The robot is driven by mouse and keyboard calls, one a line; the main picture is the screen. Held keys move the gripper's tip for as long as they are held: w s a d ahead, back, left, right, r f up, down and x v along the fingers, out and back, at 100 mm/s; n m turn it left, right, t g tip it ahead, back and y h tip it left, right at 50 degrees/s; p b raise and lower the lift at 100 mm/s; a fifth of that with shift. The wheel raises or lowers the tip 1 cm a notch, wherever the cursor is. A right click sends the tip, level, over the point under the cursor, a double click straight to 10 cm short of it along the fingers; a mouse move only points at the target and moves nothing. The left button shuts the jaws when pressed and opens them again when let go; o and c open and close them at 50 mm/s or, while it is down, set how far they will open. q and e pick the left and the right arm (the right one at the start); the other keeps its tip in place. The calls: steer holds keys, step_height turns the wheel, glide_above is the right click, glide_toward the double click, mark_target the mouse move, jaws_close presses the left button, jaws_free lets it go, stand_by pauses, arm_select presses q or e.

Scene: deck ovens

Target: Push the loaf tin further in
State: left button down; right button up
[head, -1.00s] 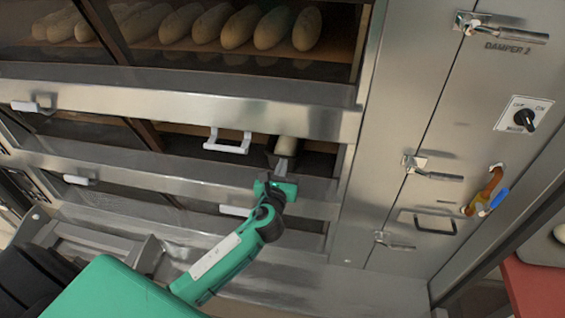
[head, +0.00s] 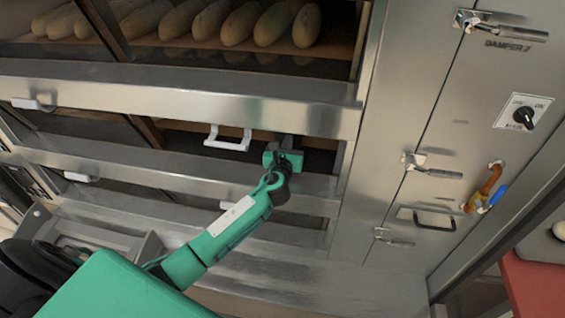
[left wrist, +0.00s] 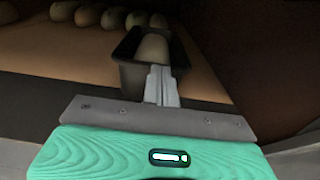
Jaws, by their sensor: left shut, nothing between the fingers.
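The loaf tin (left wrist: 133,77) is dark and holds a pale loaf (left wrist: 153,50). In the left wrist view it stands on the oven deck, directly ahead of my left gripper (left wrist: 160,75). The gripper's fingers are shut with nothing between them, and their tips are at the tin's near end; I cannot tell for sure if they touch. In the head view my left gripper (head: 287,146) reaches into the middle deck opening, and the tin is hidden behind it. My right gripper is not in view.
Several loaves (left wrist: 90,15) lie deeper on the deck at the left. A white handle (head: 228,140) is just left of my gripper. The upper deck holds more loaves (head: 240,24). The oven's steel side frame (head: 352,130) is close on the right.

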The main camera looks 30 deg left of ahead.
arm_select(q)
steer(key=x, duration=0.6)
steer(key=shift+b, duration=0.4)
steer(key=shift+s+a+f, duration=0.1)
